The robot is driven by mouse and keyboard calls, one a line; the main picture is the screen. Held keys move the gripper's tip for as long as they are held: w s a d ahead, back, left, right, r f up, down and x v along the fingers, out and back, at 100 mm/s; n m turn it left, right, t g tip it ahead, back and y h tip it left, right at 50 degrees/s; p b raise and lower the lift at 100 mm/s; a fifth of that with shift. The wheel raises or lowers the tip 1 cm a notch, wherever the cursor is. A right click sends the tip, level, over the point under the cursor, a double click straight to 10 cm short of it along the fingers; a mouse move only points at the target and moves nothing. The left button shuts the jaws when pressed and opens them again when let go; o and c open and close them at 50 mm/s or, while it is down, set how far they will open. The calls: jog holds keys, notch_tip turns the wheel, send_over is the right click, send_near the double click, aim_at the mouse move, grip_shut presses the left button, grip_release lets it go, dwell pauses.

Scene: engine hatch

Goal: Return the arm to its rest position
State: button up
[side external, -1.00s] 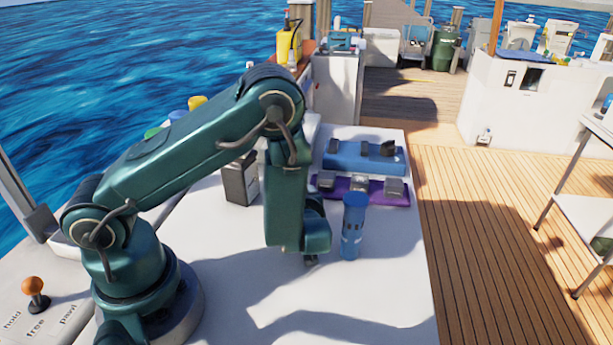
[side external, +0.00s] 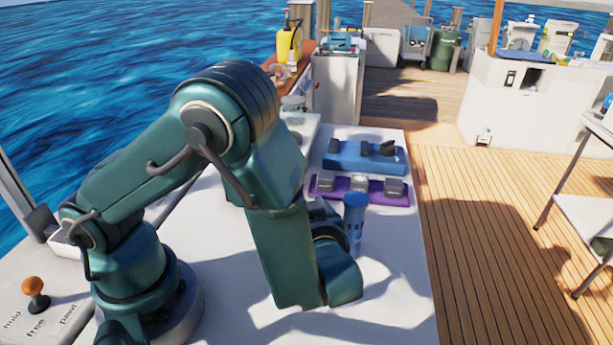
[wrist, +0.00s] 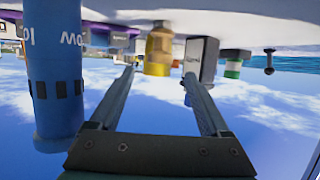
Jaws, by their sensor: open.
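My gripper (wrist: 160,78) is open and empty, its two fingers apart in the wrist view. In the side external view my arm is bent, with the elbow raised and the wrist low over the front of the white deck top (side external: 400,315); the fingers are hidden there. A blue upright cylinder (side external: 355,215) stands just behind my wrist, its lower part partly covered. It also shows large at the left of the wrist view (wrist: 52,75), outside the fingers. The wrist view appears upside down.
A purple strip (side external: 340,195) and a blue strip (side external: 345,158), both with grey or dark pieces, lie behind the cylinder. An orange-knobbed lever (side external: 36,287) stands front left.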

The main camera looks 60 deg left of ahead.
jog(key=shift+s+d+r, duration=0.2)
jog(key=shift+d, duration=0.3)
